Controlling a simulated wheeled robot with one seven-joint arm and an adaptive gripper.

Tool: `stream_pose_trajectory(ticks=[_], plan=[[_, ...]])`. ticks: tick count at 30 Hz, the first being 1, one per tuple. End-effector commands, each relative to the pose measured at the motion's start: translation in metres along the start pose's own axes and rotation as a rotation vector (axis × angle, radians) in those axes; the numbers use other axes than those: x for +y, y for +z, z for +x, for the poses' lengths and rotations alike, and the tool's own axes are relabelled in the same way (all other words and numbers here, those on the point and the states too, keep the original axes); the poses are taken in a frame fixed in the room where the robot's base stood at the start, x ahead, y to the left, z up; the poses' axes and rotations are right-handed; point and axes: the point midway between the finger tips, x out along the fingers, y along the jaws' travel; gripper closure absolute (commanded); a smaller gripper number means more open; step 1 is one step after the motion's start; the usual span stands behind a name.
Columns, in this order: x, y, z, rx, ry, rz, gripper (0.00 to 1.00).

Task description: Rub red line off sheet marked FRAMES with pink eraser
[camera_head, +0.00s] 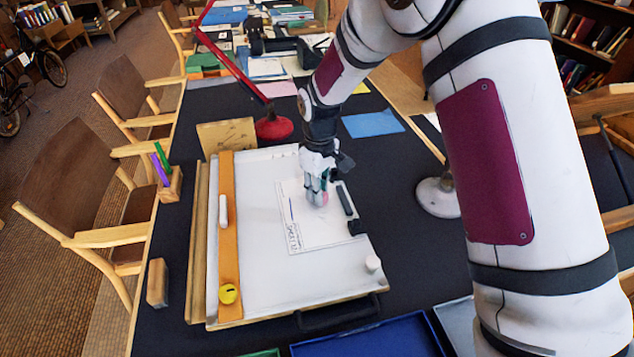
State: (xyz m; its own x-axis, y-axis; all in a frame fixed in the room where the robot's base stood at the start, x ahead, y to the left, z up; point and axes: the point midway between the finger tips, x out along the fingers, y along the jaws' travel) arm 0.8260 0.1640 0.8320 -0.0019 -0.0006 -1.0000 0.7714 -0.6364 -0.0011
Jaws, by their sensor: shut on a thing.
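My gripper (317,192) points down over the upper middle of a white sheet (318,236) on the drafting board (270,279). It is shut on the pink eraser (325,198), of which only a small pink edge shows between and beside the fingers. The eraser is low over the sheet; I cannot tell whether it touches. No red line shows; the gripper hides part of the sheet.
A pen holder (170,186), wooden block (157,282) and red lamp base (274,129) stand around the board.

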Motion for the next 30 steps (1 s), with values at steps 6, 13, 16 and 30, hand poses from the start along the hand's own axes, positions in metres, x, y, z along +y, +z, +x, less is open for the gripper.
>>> stream_pose_trajectory(ticks=[6, 13, 16, 30], plan=[[-0.004, 0.005, -0.001, 0.001, 0.001, 0.000, 1.00], [-0.004, 0.005, -0.001, 0.001, 0.001, 0.000, 1.00], [-0.004, 0.005, -0.004, 0.001, 0.001, 0.000, 1.00], [-0.004, 0.005, -0.045, 0.002, 0.001, 0.001, 1.00]])
